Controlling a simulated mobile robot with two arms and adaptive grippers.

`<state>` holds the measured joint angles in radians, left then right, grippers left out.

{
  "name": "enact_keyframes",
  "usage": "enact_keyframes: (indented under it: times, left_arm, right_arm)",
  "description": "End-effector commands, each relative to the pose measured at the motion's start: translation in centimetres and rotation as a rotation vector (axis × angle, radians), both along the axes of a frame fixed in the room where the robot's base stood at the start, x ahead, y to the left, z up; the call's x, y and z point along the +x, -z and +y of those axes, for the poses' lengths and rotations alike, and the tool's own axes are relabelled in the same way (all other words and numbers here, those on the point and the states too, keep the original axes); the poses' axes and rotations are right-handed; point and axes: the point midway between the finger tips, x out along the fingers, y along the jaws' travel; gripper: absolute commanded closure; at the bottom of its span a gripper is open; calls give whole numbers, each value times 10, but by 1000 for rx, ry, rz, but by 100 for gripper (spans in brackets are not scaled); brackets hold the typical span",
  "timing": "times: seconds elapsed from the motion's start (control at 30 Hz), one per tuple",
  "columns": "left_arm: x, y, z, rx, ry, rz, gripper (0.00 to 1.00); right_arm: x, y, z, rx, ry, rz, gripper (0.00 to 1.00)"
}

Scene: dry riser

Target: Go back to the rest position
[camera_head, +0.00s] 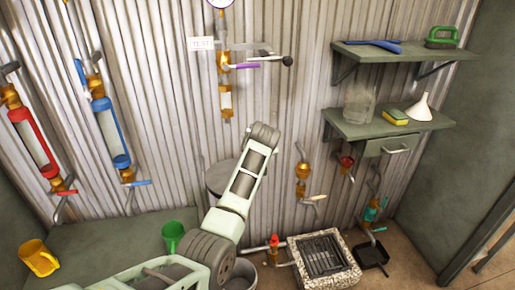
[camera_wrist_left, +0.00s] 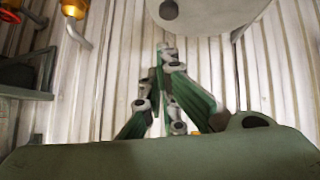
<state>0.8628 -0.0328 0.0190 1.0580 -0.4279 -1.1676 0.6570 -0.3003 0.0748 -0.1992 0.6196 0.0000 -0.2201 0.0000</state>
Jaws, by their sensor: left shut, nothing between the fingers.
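My left arm comes in from the bottom left of the head view and reaches up in front of the corrugated wall (camera_head: 150,60). Its gripper is not visible there. In the left wrist view my left gripper (camera_wrist_left: 164,50) has its green-padded fingers together, with nothing held between them. The corrugated wall (camera_wrist_left: 110,75) is behind the fingers. A grey rounded thing (camera_wrist_left: 210,14) shows at the top of that view, apart from the fingertips in the picture. My right gripper is in neither view.
A green cup (camera_head: 172,234) and a yellow cup (camera_head: 38,258) stand on the bench (camera_head: 100,240), the green one close to my arm. A stone-rimmed drain (camera_head: 345,272) is on the floor at right. Shelves (camera_head: 390,122) and pipes with valves are on the wall.

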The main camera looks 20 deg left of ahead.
Motion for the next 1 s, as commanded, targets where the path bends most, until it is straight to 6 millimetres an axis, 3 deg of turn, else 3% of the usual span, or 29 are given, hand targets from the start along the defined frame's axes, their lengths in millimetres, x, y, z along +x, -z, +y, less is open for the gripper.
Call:
enact_keyframes:
  times: [0.4, 0.57, 0.67, 0.87, 1.0]
  left_arm:
    - [-21, -22, -14, 0, 0, 0, 100]
    - [-23, -11, -15, 5, 10, 14, 100]
    - [-29, 27, -18, 20, 49, 56, 100]
    - [-69, 161, -32, 63, 198, 195, 100]
    - [-117, 254, -42, 80, 306, 289, 100]
  right_arm:
    - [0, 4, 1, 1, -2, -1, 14]
    - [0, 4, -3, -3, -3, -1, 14]
    - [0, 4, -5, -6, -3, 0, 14]
    - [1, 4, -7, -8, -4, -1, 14]
    - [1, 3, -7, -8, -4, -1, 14]
